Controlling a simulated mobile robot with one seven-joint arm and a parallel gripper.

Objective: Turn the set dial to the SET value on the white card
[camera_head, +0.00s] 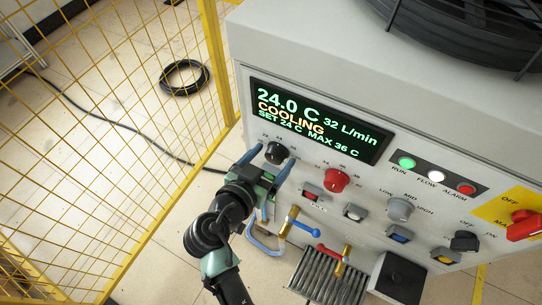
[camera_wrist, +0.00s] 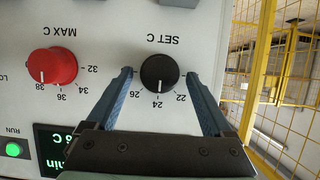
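The black set dial (camera_head: 274,152) is at the left of the machine's front panel. In the wrist view, the dial (camera_wrist: 160,73) shows upside down under the label SET C, its white mark at about 24. My gripper (camera_head: 267,163) is open at the panel. In the wrist view, its two blue fingers (camera_wrist: 159,73) stand on either side of the dial, with a gap on both sides. The display (camera_head: 318,121) reads 24.0 C, COOLING, SET 24 C, 32 L/min. I see no white card in either view.
The red MAX C knob (camera_head: 336,180) sits right of the set dial. Push buttons (camera_head: 355,212), a grey knob (camera_head: 400,209) and blue- and red-handled valves (camera_head: 303,228) lie lower. A yellow mesh fence (camera_head: 213,60) stands at the left. A black hose coil (camera_head: 185,77) lies on the floor.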

